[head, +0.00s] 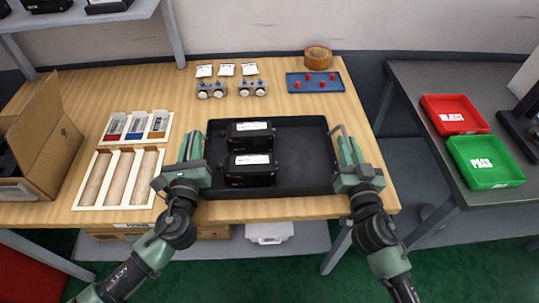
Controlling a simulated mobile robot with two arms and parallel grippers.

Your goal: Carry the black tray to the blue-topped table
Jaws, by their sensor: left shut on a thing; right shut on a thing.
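The black tray (303,160) rests on the wooden table (250,208), near its front edge. Two black boxes (250,170) with white labels stand in its left half, one behind the other; the tray's right half is empty. My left gripper (190,150) is shut on the tray's left side. My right gripper (349,152) is shut on its right side. The fingers partly cover both side rims. I see no table with a clearly blue top in the head view.
On the wooden table are a cardboard box (52,140), a wooden compartment rack (120,180), small wheeled parts (211,89), a blue plate with red pieces (315,82) and a tape roll (318,58). A dark grey table (425,85) at right holds red REJECT (455,115) and green PASS (485,162) trays.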

